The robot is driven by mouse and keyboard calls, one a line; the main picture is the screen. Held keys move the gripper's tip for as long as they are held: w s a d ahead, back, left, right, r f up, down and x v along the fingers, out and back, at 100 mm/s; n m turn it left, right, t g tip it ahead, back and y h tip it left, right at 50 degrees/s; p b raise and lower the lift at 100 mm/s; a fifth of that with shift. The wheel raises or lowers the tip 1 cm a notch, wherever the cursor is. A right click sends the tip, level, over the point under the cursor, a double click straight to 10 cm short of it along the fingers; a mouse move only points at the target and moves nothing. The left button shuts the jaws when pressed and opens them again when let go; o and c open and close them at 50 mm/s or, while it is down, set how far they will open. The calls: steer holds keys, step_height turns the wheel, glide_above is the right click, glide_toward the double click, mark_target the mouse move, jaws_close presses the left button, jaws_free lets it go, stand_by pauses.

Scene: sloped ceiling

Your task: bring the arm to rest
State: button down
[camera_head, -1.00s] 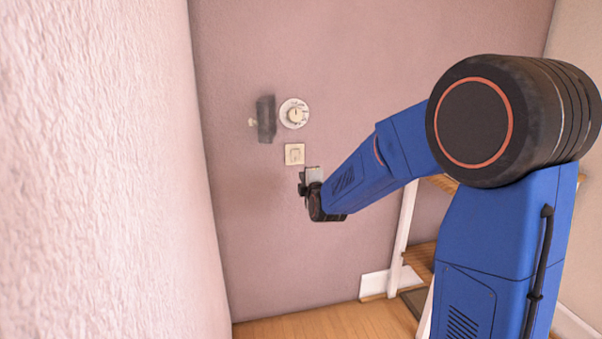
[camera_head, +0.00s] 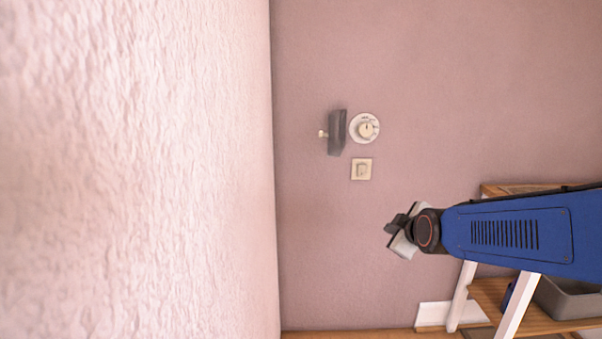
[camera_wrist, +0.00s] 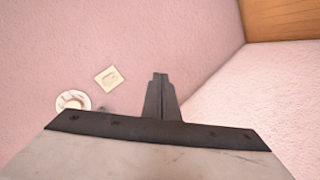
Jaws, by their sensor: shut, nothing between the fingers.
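My gripper (camera_head: 392,226) is at the end of my blue arm, right of centre in the head view, below and to the right of a square wall switch. It is apart from the switch. In the wrist view my gripper (camera_wrist: 160,80) shows its dark fingers together, with nothing between them.
The square switch (camera_head: 361,169) is on the pink wall, below a round white dial (camera_head: 364,128) and a dark grey box (camera_head: 337,132). A rough pale wall (camera_head: 140,170) fills the left. A wooden shelf unit (camera_head: 490,295) with white supports stands at lower right.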

steer(key=s+d+f+m+g, duration=0.1)
steer(key=s+f+m+g, duration=0.1)
steer(key=s, duration=0.8)
steer(key=s+d+f+m+g, duration=0.1)
steer(key=s+m, duration=0.4)
steer(key=s, duration=0.6)
steer(key=s+d+f+m+g, duration=0.2)
steer(key=s+f+m+g, duration=0.1)
steer(key=s, duration=0.7)
steer(key=shift+s+m+g+h, duration=0.3)
steer(key=shift+m+g+h, duration=0.1)
steer(key=shift+m+g, duration=0.15)
steer(key=c, duration=2.5)
jaws_free()
